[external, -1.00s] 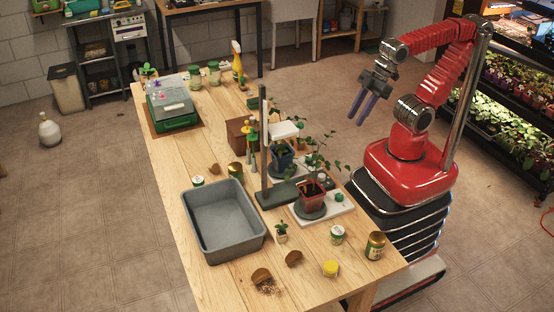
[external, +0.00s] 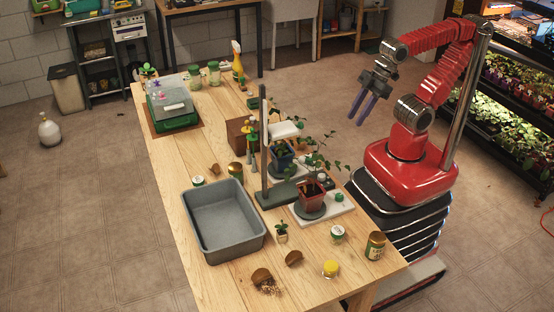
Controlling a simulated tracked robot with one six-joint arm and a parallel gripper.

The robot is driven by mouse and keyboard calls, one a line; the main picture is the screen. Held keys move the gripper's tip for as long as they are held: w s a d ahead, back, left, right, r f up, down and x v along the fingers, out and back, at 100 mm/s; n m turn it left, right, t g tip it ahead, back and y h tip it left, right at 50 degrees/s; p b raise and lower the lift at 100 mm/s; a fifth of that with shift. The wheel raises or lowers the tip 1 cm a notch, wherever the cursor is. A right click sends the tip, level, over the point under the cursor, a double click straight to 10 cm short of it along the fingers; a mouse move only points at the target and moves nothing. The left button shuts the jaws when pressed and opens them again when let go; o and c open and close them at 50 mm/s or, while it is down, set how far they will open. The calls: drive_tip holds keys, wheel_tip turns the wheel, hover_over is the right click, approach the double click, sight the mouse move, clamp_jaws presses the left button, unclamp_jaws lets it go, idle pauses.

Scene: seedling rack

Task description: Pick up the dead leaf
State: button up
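My gripper (external: 356,118) is at the end of the red arm, raised in the air to the right of the wooden table. Its two purple fingers point down and left, with a gap between them and nothing held. I cannot pick out a dead leaf for certain. Small brown pieces lie on the table: one (external: 214,169) behind the grey tub, and two larger ones near the front edge (external: 262,275) and (external: 293,258). They look like tipped pots or curled pieces; they are too small to tell. Potted plants (external: 312,196) stand on the table's right side.
A grey tub (external: 224,250) takes up the table's left middle. A dark upright stand (external: 264,150) rises beside the plants. Jars (external: 375,246), a yellow-lidded jar (external: 331,268) and a small seedling (external: 282,231) are near the front. A green tray (external: 178,125) sits farther back.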

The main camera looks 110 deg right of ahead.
drive_tip(key=shift+o, duration=1.2)
drive_tip(key=shift+a, duration=0.1)
drive_tip(key=w+a+f+n+g, duration=0.2)
drive_tip(key=w+a+f, duration=0.5)
drive_tip(key=w+a, duration=0.5)
drive_tip(key=w+a+f+n+g, duration=0.1)
drive_tip(key=w+a+f, duration=0.6)
drive_tip(key=w+a, duration=0.45)
drive_tip(key=w+a+r+m+t, duration=0.2)
drive_tip(key=w+a, duration=0.2)
drive_tip(key=w, duration=0.4)
drive_tip(key=shift+a, duration=0.2)
